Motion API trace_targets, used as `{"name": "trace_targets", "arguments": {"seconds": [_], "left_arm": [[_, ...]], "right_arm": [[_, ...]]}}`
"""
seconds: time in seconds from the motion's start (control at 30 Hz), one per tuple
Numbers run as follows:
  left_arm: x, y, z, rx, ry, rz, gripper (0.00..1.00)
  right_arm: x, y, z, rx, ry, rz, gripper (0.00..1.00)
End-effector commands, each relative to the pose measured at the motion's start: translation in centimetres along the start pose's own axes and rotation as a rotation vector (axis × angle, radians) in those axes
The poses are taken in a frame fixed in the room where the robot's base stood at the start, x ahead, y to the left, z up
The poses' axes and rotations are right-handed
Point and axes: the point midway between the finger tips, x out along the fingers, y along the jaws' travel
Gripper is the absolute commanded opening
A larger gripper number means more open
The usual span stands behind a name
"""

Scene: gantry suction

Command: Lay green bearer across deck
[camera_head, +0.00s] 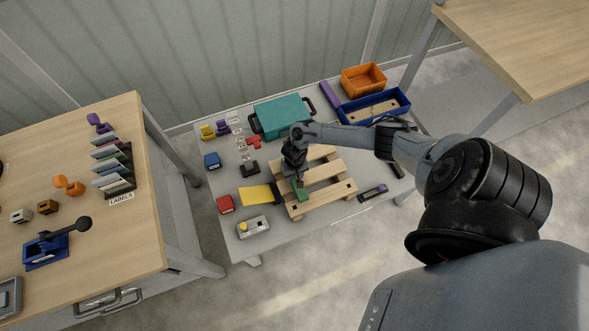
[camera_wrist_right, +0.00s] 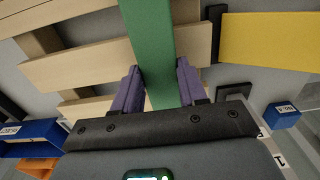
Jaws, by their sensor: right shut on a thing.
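The green bearer (camera_head: 301,190) is a flat green bar over the left part of the wooden slatted deck (camera_head: 335,191). In the right wrist view the green bearer (camera_wrist_right: 150,45) runs between the two purple fingers and away over the pale slats (camera_wrist_right: 75,66), across their length. My right gripper (camera_head: 297,173) is shut on the bearer, with a finger on each side, as the wrist view shows (camera_wrist_right: 157,88). I cannot tell whether the bearer touches the slats. In the head view my gripper and wrist hide its far end. My left gripper is not in view.
A yellow plate (camera_head: 256,194) lies just left of the deck. A teal case (camera_head: 280,114) stands behind it, with blue (camera_head: 375,107) and orange (camera_head: 362,79) bins at back right. A grey box with a yellow button (camera_head: 253,227) is at front left.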

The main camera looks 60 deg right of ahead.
Motion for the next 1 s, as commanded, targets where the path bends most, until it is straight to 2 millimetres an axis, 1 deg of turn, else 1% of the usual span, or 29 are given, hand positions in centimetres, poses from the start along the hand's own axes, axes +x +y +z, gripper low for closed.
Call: {"name": "trace_targets", "arguments": {"seconds": [0.13,0.57,1.0], "left_arm": [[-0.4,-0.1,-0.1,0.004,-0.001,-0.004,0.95],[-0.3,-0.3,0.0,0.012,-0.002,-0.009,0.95],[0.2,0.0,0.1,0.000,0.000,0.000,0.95]], "right_arm": [[-0.1,0.0,0.0,0.002,0.001,-0.001,0.08],[0.0,0.0,0.0,0.001,0.001,-0.001,0.08],[0.9,-0.1,0.0,0.001,0.001,-0.001,0.08]]}}
